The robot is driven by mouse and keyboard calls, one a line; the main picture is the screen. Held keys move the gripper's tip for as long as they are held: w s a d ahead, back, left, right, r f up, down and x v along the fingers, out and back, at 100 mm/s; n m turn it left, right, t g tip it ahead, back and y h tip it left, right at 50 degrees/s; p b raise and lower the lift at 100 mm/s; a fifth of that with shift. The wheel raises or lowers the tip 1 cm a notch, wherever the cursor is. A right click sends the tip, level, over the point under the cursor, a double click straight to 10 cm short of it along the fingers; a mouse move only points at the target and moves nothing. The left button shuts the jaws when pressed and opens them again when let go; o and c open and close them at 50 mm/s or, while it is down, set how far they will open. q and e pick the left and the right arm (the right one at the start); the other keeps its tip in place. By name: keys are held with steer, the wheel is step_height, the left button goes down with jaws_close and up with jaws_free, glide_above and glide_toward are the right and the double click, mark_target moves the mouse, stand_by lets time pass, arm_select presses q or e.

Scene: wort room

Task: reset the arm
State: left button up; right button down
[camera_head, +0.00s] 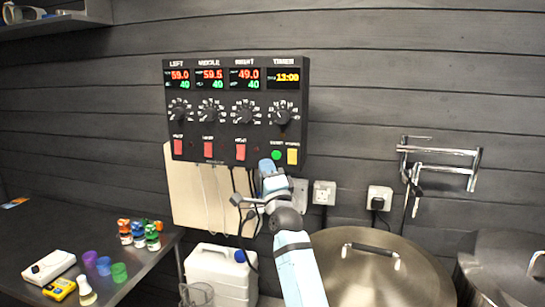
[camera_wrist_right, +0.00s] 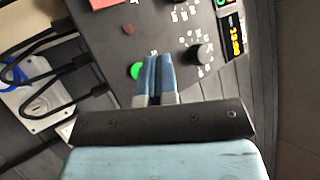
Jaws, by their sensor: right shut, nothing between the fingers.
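My right arm (camera_head: 298,270) reaches up from the bottom of the head view. Its blue-tipped right gripper (camera_head: 266,163) is at the lower edge of the black control panel (camera_head: 222,125), just below and left of the green button (camera_head: 276,155). In the right wrist view the gripper's fingers (camera_wrist_right: 157,60) are shut together and empty. The green button (camera_wrist_right: 136,71) shows beside the fingertips there, partly hidden by them. I cannot tell whether the fingertips touch the panel. My left gripper is not in view.
The panel has knobs, red switches (camera_head: 240,152) and a yellow switch (camera_head: 292,156). Cables and sockets (camera_head: 325,192) are below and right. A lidded steel kettle (camera_head: 395,280) stands right, a white canister (camera_head: 215,272) below. A dark table (camera_head: 130,245) with small bottles is left.

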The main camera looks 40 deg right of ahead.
steer(key=s+a+f+n+g+y, duration=0.2)
steer(key=s+a+f+n, duration=0.25)
steer(key=f, duration=0.55)
steer(key=s+a+f+n+g+y, duration=0.25)
steer(key=f+n, duration=0.25)
steer(key=f, duration=0.6)
steer(key=s+a+f+n+g+y, duration=0.25)
steer(key=s+a+f+n, duration=0.2)
steer(key=f, duration=0.55)
steer(key=s+a+f+n+g+y, duration=0.1)
steer(key=s+a+f+n, duration=0.3)
steer(key=s+f, duration=0.5)
steer(key=s+a+f+n+g+y, duration=0.1)
steer(key=s+a+f+n+g, duration=0.3)
steer(key=s+f, duration=0.5)
steer(key=s+a, duration=0.2)
steer(key=s, duration=0.5)
steer(key=shift+a+f+n+g+y, duration=0.15)
steer(key=shift+f+n+g+y, duration=0.1)
steer(key=shift+n+g+y, duration=0.05)
steer(key=shift+s, duration=0.1)
